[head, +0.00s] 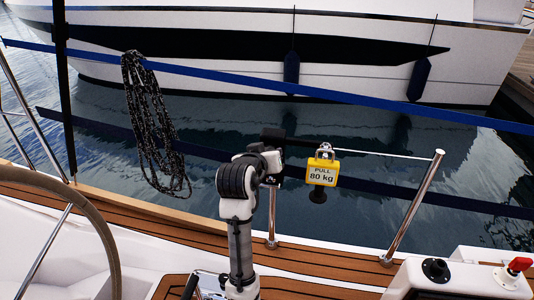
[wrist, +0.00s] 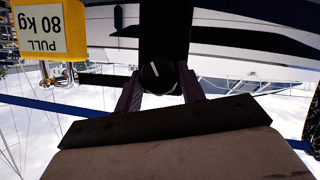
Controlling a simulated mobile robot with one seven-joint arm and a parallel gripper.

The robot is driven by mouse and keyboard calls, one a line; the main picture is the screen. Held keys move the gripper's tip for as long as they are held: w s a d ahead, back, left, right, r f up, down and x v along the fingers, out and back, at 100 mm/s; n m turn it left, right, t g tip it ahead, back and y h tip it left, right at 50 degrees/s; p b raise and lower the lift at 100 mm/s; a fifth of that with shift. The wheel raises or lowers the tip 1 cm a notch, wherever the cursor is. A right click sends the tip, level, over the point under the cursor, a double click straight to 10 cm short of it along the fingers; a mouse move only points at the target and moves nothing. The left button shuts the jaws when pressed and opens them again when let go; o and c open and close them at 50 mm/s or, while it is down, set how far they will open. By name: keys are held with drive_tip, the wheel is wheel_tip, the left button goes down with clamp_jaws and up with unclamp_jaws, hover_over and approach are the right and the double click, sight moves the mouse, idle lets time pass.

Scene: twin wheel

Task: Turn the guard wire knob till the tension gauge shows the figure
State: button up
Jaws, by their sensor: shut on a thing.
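A black round knob with a white mark (wrist: 155,71) sits between the fingers of my gripper (wrist: 159,84) in the wrist view. My gripper is shut on it, one finger on each side. A dark body (wrist: 166,30) extends beyond the knob. In the head view, my arm hides the knob, and a dark bar (head: 300,142) joins the pale guard wire (head: 380,154). A yellow tag (head: 322,172) reading "PULL 80 kg" hangs from a shackle there; it shows upside down in the wrist view (wrist: 45,32). I cannot make out a gauge reading.
Chrome posts stand at the deck edge, one at the right (head: 412,210). A coiled rope (head: 155,130) hangs from a blue line at the left. A steering wheel rim (head: 95,225) is at the lower left. A console with a red knob (head: 520,265) is at the lower right.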

drive_tip(key=m+y, duration=0.2)
drive_tip(key=m, duration=0.1)
drive_tip(key=shift+d+y, duration=0.15)
drive_tip(key=shift+y, duration=0.15)
drive_tip(key=shift+m, duration=0.3)
idle(0.3)
drive_tip(key=o, duration=1)
drive_tip(key=shift+s, duration=0.1)
drive_tip(key=shift+f+b+v, duration=0.15)
drive_tip(key=shift+b+v, duration=1.5)
drive_tip(key=shift+v, duration=1.75)
drive_tip(key=shift+f+b+v, duration=0.1)
drive_tip(key=shift+b+v, duration=1.5)
drive_tip(key=shift+v, duration=1.8)
